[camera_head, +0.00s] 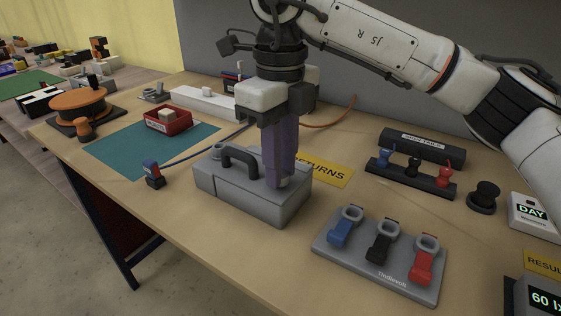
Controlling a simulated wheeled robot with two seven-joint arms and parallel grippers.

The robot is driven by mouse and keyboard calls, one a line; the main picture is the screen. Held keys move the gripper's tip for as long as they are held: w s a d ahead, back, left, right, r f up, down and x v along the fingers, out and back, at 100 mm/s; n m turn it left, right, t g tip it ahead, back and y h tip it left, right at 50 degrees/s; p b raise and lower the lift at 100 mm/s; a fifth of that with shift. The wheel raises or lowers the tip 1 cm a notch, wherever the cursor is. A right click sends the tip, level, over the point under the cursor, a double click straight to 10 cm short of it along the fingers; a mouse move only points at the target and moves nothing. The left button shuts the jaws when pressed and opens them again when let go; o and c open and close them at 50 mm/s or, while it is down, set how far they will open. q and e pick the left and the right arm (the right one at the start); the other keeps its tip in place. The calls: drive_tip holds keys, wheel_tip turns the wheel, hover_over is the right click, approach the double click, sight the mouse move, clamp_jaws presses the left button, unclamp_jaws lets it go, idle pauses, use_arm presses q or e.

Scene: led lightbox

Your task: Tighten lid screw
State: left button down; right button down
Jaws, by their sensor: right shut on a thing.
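A grey lightbox (233,196) with a black carry handle (241,160) on its lid stands in the middle of the table. My right gripper (281,125) points straight down above the box's right end. It is shut on a purple screwdriver (281,150), held upright. The tool's lower end meets the lid near its right edge, at a small light round part. The screw head itself is hidden or too small to make out. My left gripper is not in view.
A grey holder (327,258) with blue, black and red handled pieces is at front right. A yellow card (328,172) lies behind the box. Blue and orange cables run near the box.

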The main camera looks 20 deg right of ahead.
drive_tip(key=shift+m, duration=0.7)
drive_tip(key=c, duration=1.5)
unclamp_jaws()
drive_tip(key=shift+c, duration=0.2)
wheel_tip(320, 180, up, 10)
drive_tip(key=p, duration=0.1)
drive_tip(key=shift+r+p, duration=0.2)
drive_tip(key=shift+p, duration=0.15)
drive_tip(key=shift+r, duration=0.1)
